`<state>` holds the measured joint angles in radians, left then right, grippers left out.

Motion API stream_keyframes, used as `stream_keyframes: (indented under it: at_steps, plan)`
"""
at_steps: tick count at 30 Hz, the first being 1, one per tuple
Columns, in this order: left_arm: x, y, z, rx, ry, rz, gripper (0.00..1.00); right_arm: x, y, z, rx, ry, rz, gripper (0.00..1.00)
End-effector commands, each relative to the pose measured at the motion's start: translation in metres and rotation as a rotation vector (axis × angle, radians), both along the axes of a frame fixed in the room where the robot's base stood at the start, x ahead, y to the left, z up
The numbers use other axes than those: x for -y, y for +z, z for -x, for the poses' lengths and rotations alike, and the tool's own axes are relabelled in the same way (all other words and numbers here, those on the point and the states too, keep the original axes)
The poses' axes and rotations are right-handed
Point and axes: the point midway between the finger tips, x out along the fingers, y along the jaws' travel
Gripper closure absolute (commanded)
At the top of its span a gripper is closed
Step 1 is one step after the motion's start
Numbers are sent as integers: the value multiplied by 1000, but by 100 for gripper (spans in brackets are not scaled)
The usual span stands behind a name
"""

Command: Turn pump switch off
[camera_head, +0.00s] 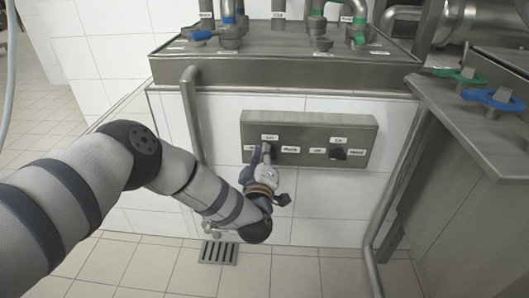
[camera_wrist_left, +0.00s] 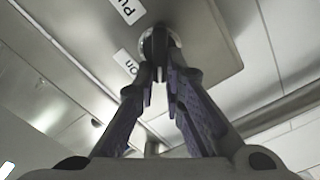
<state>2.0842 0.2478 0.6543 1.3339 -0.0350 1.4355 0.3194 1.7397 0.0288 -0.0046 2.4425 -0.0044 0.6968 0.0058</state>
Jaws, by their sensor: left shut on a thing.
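The metal switch panel (camera_head: 308,122) is on the white tiled front of the filler and has two dark knobs with white labels. My left gripper (camera_head: 266,150) is at the left knob, which it mostly hides in the head view. In the left wrist view, the fingers of my left gripper (camera_wrist_left: 160,75) are closed on the dark switch knob (camera_wrist_left: 158,42). A label reading "On" (camera_wrist_left: 125,62) and part of another starting "Pu" (camera_wrist_left: 128,10) show beside it. The right knob (camera_head: 338,154) stands free. My right gripper is not in view.
A metal top (camera_head: 285,70) with blue and green valves is above the panel. Metal pipes run down at left (camera_head: 192,115) and right (camera_head: 385,200) of it. A metal counter (camera_head: 470,130) with green and blue handles stands at right. A floor drain (camera_head: 218,252) lies below.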

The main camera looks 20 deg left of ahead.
Motion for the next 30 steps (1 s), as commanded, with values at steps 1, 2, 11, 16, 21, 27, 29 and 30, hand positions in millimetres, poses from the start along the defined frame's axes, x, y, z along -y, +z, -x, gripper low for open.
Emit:
stream_keyframes:
  at_steps: [1,2,11,16,21,27,29,30]
  plan:
    - [0,-3,1,7,-1,41,100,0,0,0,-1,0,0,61]
    - [0,-3,1,15,-1,67,100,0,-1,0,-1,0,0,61]
    - [-2,-9,2,88,-2,326,100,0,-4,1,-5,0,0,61]
    - [-2,-11,2,121,-2,443,100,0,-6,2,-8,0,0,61]
    - [-2,-12,2,148,-3,532,100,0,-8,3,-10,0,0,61]
    - [-2,-13,2,165,-2,595,100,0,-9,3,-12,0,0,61]
    - [-2,-13,2,168,-2,605,100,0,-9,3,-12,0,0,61]
    - [-2,-13,2,170,-2,611,100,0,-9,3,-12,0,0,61]
